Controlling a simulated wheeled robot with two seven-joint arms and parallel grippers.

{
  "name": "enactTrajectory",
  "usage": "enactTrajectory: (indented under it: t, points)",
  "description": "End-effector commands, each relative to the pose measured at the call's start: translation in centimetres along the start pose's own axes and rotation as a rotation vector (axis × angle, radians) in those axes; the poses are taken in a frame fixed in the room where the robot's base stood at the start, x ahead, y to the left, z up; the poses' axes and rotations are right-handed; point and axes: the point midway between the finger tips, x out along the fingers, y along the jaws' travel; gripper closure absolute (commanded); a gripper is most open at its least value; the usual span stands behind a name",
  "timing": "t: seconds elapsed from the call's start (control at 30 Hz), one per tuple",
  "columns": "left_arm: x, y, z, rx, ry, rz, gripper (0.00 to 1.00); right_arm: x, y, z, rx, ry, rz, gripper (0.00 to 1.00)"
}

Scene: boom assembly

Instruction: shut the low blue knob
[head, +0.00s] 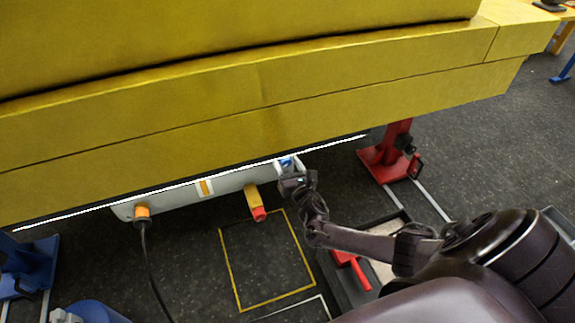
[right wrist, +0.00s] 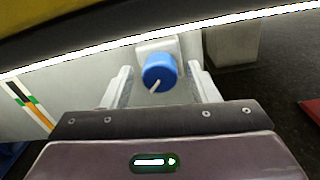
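The low blue knob (right wrist: 158,70) sits on a white mount on a pale panel under the yellow boom. A light pointer mark on its face slants down and to the left in the right wrist view. In the head view only a bit of the knob (head: 286,162) shows beside the gripper. My right gripper (right wrist: 160,88) is open, with one finger on each side of the knob and visible gaps between. In the head view my right gripper (head: 293,177) is at the right end of the panel. My left gripper is not in view.
The yellow boom (head: 250,100) hangs low over the panel (head: 170,202). An orange plug with a black cable (head: 142,212) and a yellow-and-red part (head: 255,203) stick out of the panel. A red stand (head: 388,155) is at the right. Yellow lines mark clear floor below.

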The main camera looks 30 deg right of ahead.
Motion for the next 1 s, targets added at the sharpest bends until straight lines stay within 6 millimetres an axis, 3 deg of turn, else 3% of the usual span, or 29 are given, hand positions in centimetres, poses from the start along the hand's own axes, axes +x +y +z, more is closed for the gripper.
enactTrajectory:
  t: [0.23, 0.4, 0.7, 1.0]
  points:
    - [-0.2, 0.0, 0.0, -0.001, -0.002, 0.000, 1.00, -0.5, 0.0, 0.1, 0.000, 0.001, 0.000, 0.46]
    - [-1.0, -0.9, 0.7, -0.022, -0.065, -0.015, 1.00, -3.0, 0.0, 0.2, 0.000, 0.004, 0.000, 0.46]
    - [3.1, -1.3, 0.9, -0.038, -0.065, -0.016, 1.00, -7.3, 0.0, 0.1, 0.000, 0.002, 0.001, 0.46]
    - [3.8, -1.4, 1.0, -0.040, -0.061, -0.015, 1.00, -7.8, 0.0, 0.0, 0.000, -0.001, 0.000, 0.46]
